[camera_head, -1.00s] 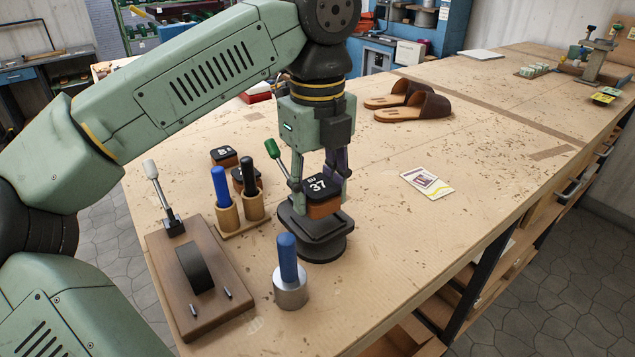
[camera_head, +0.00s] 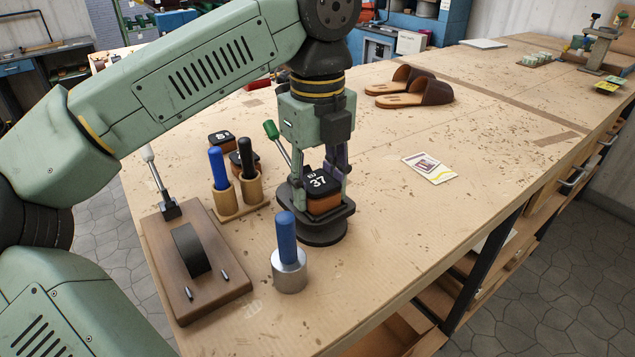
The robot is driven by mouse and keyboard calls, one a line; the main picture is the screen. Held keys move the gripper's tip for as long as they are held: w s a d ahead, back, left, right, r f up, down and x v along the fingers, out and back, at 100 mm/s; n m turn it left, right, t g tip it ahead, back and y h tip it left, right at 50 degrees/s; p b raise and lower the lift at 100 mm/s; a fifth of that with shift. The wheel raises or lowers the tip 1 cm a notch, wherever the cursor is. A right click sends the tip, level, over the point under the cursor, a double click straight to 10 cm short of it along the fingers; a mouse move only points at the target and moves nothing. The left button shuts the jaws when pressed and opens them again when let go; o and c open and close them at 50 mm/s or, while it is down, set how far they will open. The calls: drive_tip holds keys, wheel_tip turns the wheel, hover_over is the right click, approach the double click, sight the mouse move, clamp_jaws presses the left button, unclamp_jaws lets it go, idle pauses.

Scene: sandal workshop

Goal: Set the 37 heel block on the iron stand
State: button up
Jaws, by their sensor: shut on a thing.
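The 37 heel block (camera_head: 322,185) has a black top marked 37 and a brown lower part. It is between the fingers of my gripper (camera_head: 323,190), which is shut on it. The iron stand (camera_head: 318,232) is dark, with a flat top plate on a round base, on the workbench. The block is over the plate and appears to be at its surface; I cannot tell whether it bears fully on it. The block hides part of the plate and the gripper's fingertips.
A blue-handled metal tool (camera_head: 288,260) stands just in front of the stand. Handled tools in a wooden holder (camera_head: 237,205), other heel blocks (camera_head: 222,139) and a wooden jig board (camera_head: 200,275) are to the left. A card (camera_head: 430,168) and brown sandals (camera_head: 415,92) lie right and behind.

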drive_tip(key=shift+f, duration=0.1)
drive_tip(key=o, duration=1.2)
drive_tip(key=shift+o, duration=0.6)
drive_tip(key=o, duration=0.3)
drive_tip(key=shift+r+p, duration=2.5)
drive_tip(key=shift+r, duration=1.05)
